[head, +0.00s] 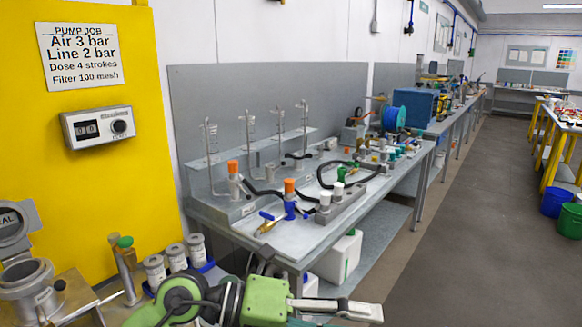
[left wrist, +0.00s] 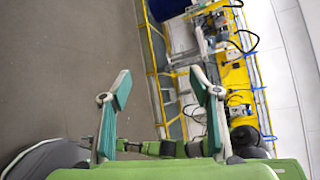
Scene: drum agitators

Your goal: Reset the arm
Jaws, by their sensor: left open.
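My left arm, green and grey, reaches in along the bottom of the head view. Its gripper (head: 340,308) points right, in front of the near end of the workbench. In the left wrist view the two teal-padded fingers of the left gripper (left wrist: 160,84) stand wide apart with nothing between them. Beyond them are bare grey floor and, to the right, a yellow bench with equipment. My right gripper is not in view.
The grey workbench (head: 225,213) holds orange-topped fittings, black hoses and valves. A yellow panel (head: 85,190) carries a pump sign (head: 78,55) and a counter box (head: 97,127). White pots (head: 155,270) stand at lower left.

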